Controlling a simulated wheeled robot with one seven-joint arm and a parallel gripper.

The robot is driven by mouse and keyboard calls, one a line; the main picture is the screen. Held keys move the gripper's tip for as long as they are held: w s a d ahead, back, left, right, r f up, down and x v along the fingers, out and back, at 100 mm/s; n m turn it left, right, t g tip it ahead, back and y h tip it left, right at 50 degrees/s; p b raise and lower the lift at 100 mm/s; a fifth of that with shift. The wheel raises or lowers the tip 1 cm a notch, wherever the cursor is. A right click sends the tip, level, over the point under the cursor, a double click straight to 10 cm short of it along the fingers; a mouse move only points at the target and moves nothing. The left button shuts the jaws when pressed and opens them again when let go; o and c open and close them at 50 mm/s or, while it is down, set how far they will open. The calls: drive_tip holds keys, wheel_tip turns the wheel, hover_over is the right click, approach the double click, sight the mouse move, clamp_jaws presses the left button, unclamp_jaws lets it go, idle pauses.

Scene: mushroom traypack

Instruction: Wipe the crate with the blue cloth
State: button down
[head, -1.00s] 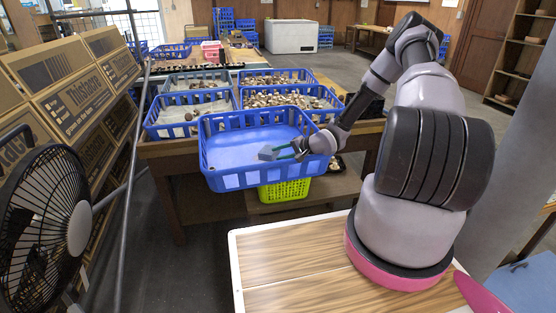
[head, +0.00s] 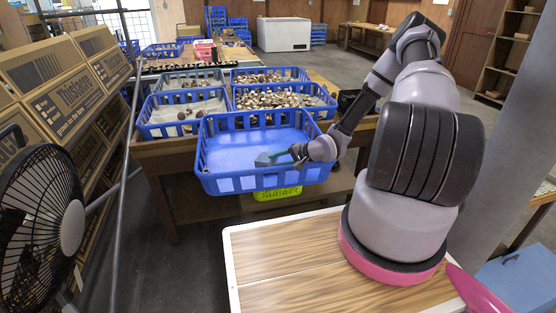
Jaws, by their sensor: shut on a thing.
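The blue crate (head: 225,184) stands at the near edge of the wooden table, its inside looking empty apart from my gripper and what it holds. My gripper (head: 294,155) reaches over the crate's right side and is shut on a small grey-blue cloth (head: 267,160). The cloth is low inside the crate, in its right half. I cannot tell whether it touches the crate floor.
Several blue crates with mushrooms (head: 285,99) stand behind on the table (head: 160,152). A yellow-green basket (head: 278,195) sits below the blue crate. A black fan (head: 40,215) and stacked cartons (head: 75,90) stand at the left. A light wood-topped surface (head: 290,265) is in front.

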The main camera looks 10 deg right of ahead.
drive_tip(key=shift+a+f, duration=0.15)
drive_tip(key=shift+a, duration=0.95)
drive_tip(key=shift+w+f, duration=0.15)
drive_tip(key=shift+w, duration=4.4)
drive_tip(key=shift+w+d+r, duration=0.1)
drive_tip(key=shift+w+r, duration=0.1)
drive_tip(key=shift+w, duration=0.3)
drive_tip(key=shift+w+r, duration=0.2)
drive_tip(key=shift+w, duration=0.25)
drive_tip(key=shift+w+r, duration=0.3)
drive_tip(key=shift+r, duration=0.05)
drive_tip(key=shift+s+f, duration=0.1)
drive_tip(key=shift+s, duration=0.6)
drive_tip(key=shift+s+f, duration=0.15)
drive_tip(key=shift+s, duration=0.4)
drive_tip(key=shift+s+f, duration=0.15)
drive_tip(key=shift+s, duration=0.35)
drive_tip(key=shift+s+f, duration=0.15)
drive_tip(key=shift+s, duration=1.9)
drive_tip(key=shift+s+f, duration=0.15)
drive_tip(key=shift+s, duration=1.9)
drive_tip(key=shift+r, duration=3.05)
